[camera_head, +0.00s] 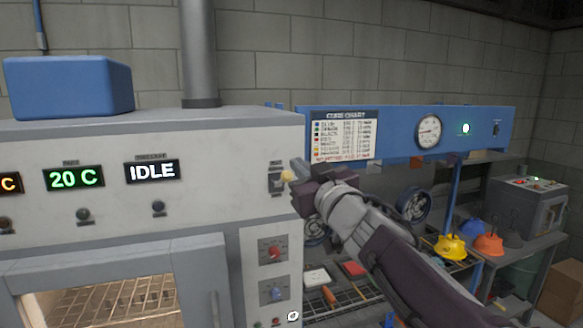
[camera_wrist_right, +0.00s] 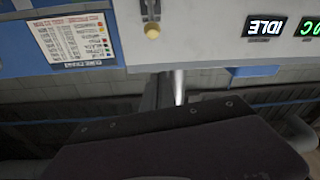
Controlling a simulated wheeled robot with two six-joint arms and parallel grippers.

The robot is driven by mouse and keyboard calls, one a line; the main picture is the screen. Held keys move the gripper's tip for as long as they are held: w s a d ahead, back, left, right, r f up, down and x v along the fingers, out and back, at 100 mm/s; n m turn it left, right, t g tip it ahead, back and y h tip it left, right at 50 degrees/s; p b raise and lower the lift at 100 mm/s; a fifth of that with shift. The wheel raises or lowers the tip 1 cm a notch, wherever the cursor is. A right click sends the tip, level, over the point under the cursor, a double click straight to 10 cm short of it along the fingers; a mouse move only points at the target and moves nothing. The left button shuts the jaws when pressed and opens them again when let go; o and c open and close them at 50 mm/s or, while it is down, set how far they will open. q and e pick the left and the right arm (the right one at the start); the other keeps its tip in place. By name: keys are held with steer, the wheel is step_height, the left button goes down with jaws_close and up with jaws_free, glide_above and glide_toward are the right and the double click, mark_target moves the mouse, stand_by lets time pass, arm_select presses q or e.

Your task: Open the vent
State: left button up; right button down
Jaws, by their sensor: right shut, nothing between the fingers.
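The vent control appears to be a small lever with a yellow knob (camera_head: 287,176) in a dark slotted plate (camera_head: 275,182) at the right end of the oven's front panel. The knob also shows in the right wrist view (camera_wrist_right: 152,30), at the top middle, below a grey stem. My right gripper (camera_head: 300,172) is shut with nothing in it, just right of the knob in the head view. The wrist view shows a clear gap between the knob and the dark gripper body (camera_wrist_right: 180,145). Whether a fingertip touches the lever cannot be told. My left gripper is not in view.
The oven (camera_head: 215,210) fills the left, with an IDLE display (camera_head: 152,172) and red and blue dials (camera_head: 271,250) below the lever. A blue beam with a cure chart (camera_head: 340,135) and gauge (camera_head: 428,132) runs behind my right arm.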

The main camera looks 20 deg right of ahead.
steer(key=r, duration=0.1)
glide_above(287, 177)
steer(key=f+b, duration=0.1)
steer(key=f, duration=0.1)
steer(key=shift+w+a+f+b, duration=0.15)
steer(key=shift+w+f+b, duration=0.05)
steer(key=shift+f+b, duration=0.2)
steer(key=shift+s+f, duration=0.2)
steer(key=shift+f, duration=0.05)
steer(key=shift+s+d+f+b, duration=0.15)
steer(key=shift+s+d+b, duration=0.05)
steer(key=shift+s+b, duration=0.15)
steer(key=shift+w+f, duration=0.1)
steer(key=shift+w, duration=0.1)
